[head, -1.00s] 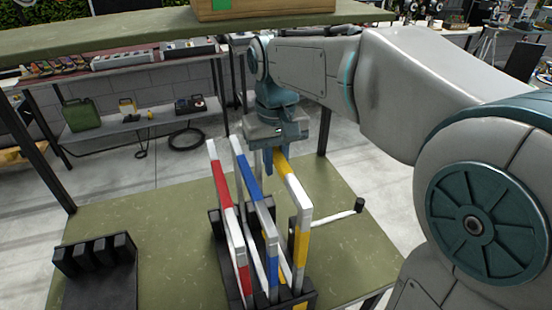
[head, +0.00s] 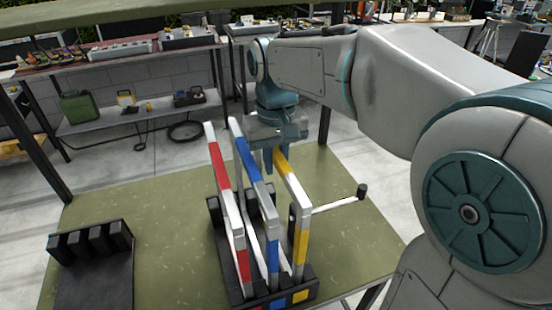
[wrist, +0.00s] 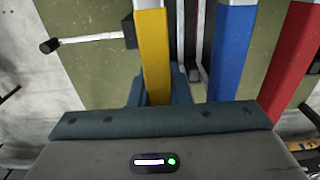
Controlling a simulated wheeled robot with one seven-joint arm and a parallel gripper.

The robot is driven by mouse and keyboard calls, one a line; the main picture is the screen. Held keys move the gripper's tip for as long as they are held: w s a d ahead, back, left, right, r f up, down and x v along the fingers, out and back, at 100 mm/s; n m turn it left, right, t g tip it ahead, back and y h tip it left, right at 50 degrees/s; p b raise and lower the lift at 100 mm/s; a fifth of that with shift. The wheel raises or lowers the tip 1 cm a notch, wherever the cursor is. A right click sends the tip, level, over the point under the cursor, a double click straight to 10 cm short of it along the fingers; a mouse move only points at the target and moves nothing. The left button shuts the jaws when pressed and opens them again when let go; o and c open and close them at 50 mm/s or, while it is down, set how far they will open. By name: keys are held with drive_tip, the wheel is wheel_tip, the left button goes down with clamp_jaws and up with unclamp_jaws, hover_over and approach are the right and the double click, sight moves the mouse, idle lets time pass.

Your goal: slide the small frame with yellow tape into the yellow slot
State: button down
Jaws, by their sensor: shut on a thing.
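The small frame with yellow tape (head: 301,231) is white with yellow bands and stands upright at the right end of the black slotted rack (head: 218,213). Its yellow band (wrist: 154,50) also shows in the wrist view. My gripper (head: 275,160) is shut on the top bar of this frame near its far end. The yellow slot mark (head: 300,296) is on the rack's front right edge, just below the frame's near post. How deep the frame's lower end sits in the slot is hidden.
A blue-taped frame (head: 258,195) and a red-taped frame (head: 226,195) stand in the rack to the left. A second black rack (head: 92,245) is at the left. Green tabletop (head: 170,225) is clear between racks.

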drive_tip(key=shift+f, duration=0.15)
drive_tip(key=c, duration=1.3)
unclamp_jaws()
